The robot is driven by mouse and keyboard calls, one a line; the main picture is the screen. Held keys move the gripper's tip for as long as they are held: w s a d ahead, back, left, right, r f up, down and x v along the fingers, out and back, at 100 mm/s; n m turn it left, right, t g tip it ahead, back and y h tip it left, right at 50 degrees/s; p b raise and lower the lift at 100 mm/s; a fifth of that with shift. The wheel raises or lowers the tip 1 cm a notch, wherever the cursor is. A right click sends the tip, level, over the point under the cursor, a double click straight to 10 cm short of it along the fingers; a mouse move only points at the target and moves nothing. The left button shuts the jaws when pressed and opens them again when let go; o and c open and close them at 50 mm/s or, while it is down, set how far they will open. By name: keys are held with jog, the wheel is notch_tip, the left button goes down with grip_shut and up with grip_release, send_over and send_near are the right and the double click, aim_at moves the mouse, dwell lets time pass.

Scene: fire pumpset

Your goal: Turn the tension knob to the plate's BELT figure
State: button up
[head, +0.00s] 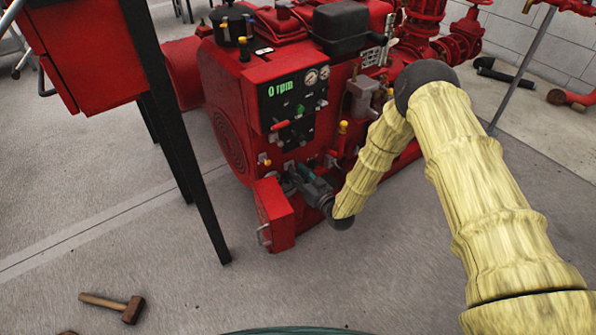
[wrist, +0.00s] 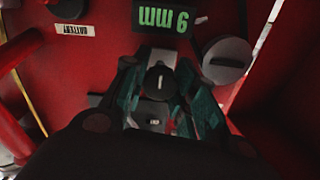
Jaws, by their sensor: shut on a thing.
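In the wrist view, a dark round knob (wrist: 160,82) with a white pointer line sits between the teal fingertips of my gripper (wrist: 160,90). The fingers are closed on it from both sides. Above it, a black display (wrist: 163,17) shows a green figure in mm, upside down; whether its digit is 6 or 9 I cannot tell. In the head view, my gripper (head: 306,183) reaches the lower front of the red engine (head: 255,110), where the knob is hidden. I cannot make out a plate with a BELT figure.
A grey slotted round part (wrist: 227,60) is right of the knob. A BATTERY label (wrist: 75,29) is at upper left. An open red door (head: 274,214) stands left of my gripper. The panel (head: 292,105) reads 0 rpm. A mallet (head: 115,306) lies on the open floor.

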jog(key=shift+f+m+p, duration=0.1)
jog(key=shift+m+p, duration=0.3)
jog(key=shift+m, duration=1.8)
jog(key=o, duration=1.1)
jog(key=shift+c, duration=0.2)
jog(key=v, duration=1.2)
jog(key=shift+s, duration=0.1)
